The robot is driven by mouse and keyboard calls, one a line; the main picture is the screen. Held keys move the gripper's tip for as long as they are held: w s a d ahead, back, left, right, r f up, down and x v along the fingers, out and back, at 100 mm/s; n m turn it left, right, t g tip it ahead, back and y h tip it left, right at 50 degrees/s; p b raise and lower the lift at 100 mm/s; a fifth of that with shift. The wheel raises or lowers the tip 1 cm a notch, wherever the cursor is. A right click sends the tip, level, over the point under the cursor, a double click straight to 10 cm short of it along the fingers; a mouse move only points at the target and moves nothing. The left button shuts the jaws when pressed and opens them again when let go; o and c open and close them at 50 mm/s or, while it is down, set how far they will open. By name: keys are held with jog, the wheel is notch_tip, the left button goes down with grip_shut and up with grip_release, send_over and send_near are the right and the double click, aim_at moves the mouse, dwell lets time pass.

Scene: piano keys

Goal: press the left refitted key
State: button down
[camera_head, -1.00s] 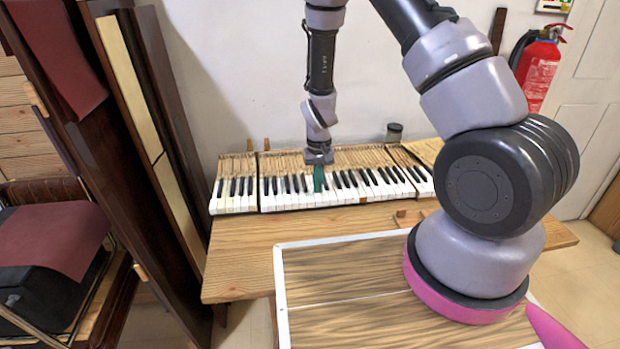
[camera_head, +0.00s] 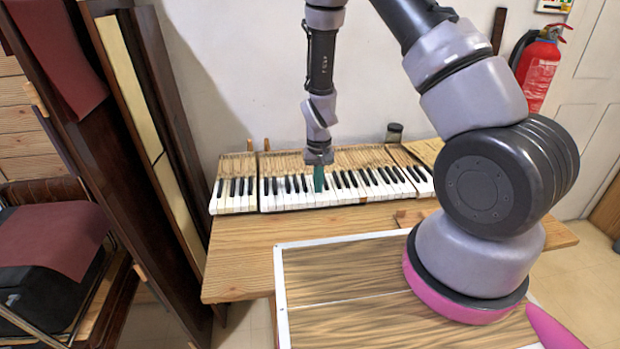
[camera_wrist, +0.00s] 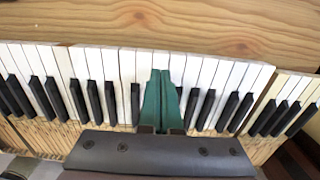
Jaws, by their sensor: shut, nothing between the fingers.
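The piano keyboard (camera_head: 290,199) lies on the wooden bench, with white and black keys in separate blocks. My gripper (camera_head: 319,189) points down over the middle block. In the wrist view, my gripper's green fingers (camera_wrist: 161,74) are shut together with nothing between them. Their tips lie over the white keys (camera_wrist: 110,62), between black keys on both sides. The fingers hide part of the keys under them. I cannot tell whether the tips touch a key, or which key is the left refitted one.
The wooden bench (camera_head: 240,250) has bare room in front of the keys. A small dark jar (camera_head: 394,132) stands behind the keyboard. Tall dark panels (camera_head: 150,130) lean at the left. A red fire extinguisher (camera_head: 538,70) hangs at the right.

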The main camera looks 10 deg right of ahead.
jog(key=shift+f, duration=0.15)
dwell(0.3)
jog(key=shift+f, duration=1.15)
jog(key=shift+r, duration=0.15)
notch_tip(320, 180, up, 9)
dwell(0.3)
dwell(1.0)
